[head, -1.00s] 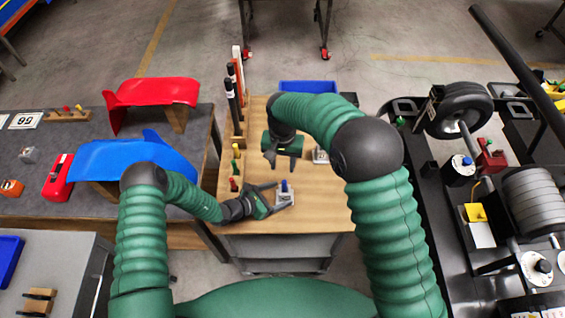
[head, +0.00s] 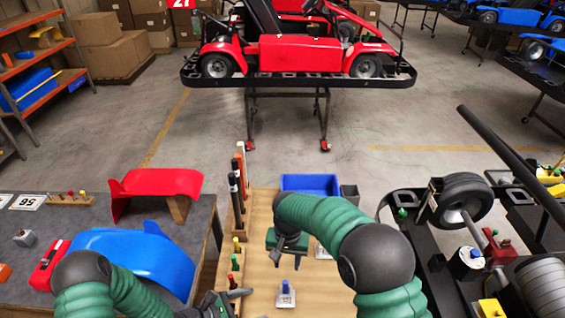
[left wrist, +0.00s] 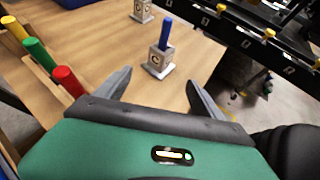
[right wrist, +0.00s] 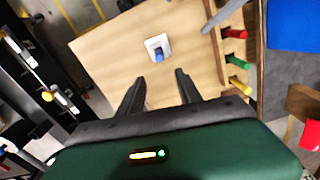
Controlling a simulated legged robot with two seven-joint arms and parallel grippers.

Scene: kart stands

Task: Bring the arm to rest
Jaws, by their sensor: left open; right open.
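My right gripper (head: 287,262) is open and empty above the wooden table (head: 325,290), its fingers pointing down. Its fingers (right wrist: 160,90) also show apart in the right wrist view, with nothing between them. My left gripper (head: 238,296) is at the lower edge of the head view, left of a small grey block with a blue peg (head: 285,292). In the left wrist view its fingers (left wrist: 152,88) are open and empty, and the block with the blue peg (left wrist: 160,62) stands on the table beyond them, apart from both.
A rack with red, green and yellow pegs (head: 235,262) lines the table's left side. A blue bin (head: 310,184) stands at the back. Red (head: 155,184) and blue (head: 135,255) body panels are on the left bench. A black kart frame with a wheel (head: 462,200) is at right.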

